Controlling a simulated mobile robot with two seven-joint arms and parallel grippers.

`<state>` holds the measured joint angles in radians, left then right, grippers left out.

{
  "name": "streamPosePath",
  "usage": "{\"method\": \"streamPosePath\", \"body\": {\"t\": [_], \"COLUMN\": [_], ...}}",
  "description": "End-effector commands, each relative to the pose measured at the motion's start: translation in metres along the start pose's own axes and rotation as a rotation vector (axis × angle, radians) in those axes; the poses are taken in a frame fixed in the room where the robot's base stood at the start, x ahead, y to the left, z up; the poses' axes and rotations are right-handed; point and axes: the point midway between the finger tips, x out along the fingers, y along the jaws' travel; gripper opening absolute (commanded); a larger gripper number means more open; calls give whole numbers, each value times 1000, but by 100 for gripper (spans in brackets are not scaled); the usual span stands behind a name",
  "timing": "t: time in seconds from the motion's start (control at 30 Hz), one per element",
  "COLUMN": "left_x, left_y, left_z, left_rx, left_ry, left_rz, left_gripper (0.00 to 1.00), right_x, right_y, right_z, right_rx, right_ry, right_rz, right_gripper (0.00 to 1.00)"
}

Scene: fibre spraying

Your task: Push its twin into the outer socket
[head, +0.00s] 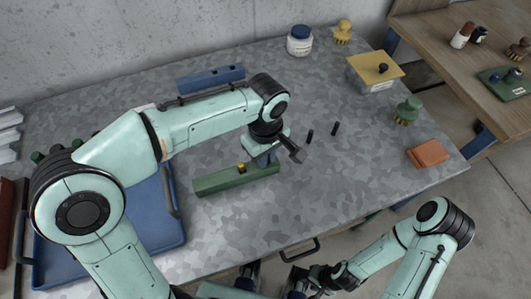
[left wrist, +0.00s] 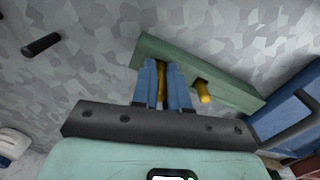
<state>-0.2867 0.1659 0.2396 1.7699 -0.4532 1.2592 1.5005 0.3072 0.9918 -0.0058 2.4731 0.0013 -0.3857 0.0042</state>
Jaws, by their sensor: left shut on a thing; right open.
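A long green block (head: 215,183) lies on the grey table, and it also shows in the left wrist view (left wrist: 225,90). A yellow peg (head: 241,168) stands out of its middle; the left wrist view shows that peg (left wrist: 204,92) right of my fingers. My left gripper (head: 267,160) is over the block's right end in the head view. Its blue fingers (left wrist: 163,70) are shut on a second yellow peg (left wrist: 162,80) at the block. The fingers partly hide this peg and its lower end, so I cannot tell how deep it sits. My right gripper (head: 272,272) is open, low at the table's front edge.
A blue block (head: 210,78) lies behind my arm. A blue tray (head: 165,235) is at the left. A lidded box (head: 375,72) and an orange-brown pad (head: 428,153) are at the right.

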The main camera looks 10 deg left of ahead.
Motion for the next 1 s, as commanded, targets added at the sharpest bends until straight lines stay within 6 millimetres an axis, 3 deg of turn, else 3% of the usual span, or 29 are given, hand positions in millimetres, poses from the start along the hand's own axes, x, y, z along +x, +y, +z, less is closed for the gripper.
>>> {"method": "streamPosePath", "body": {"t": [0.2, 0.23, 0.3, 0.67, 0.77, 1.0], "left_x": [6, 6, 6, 0, -15, -70], "left_y": [0, 0, 0, 0, 1, 1], "left_z": [0, 0, 0, 0, 0, 0], "left_rx": [0, 0, 0, 0, 0, 0], "left_ry": [0, 0, 0, 1, 1, 2], "left_rz": [0, 0, -1, 0, 2, 5], "left_gripper": [0, 20, 43, 44, 44, 44], "right_x": [4, 4, 4, 2, 0, -12], "right_y": [2, 2, 1, 1, 0, -4], "right_z": [0, 0, 0, 0, 0, -1], "right_rx": [1, 0, 0, 0, 0, -1], "right_ry": [-1, -1, -1, -1, 0, 4], "right_rz": [1, 0, 0, 0, 0, -1], "right_gripper": [43, 43, 43, 43, 43, 43]}}
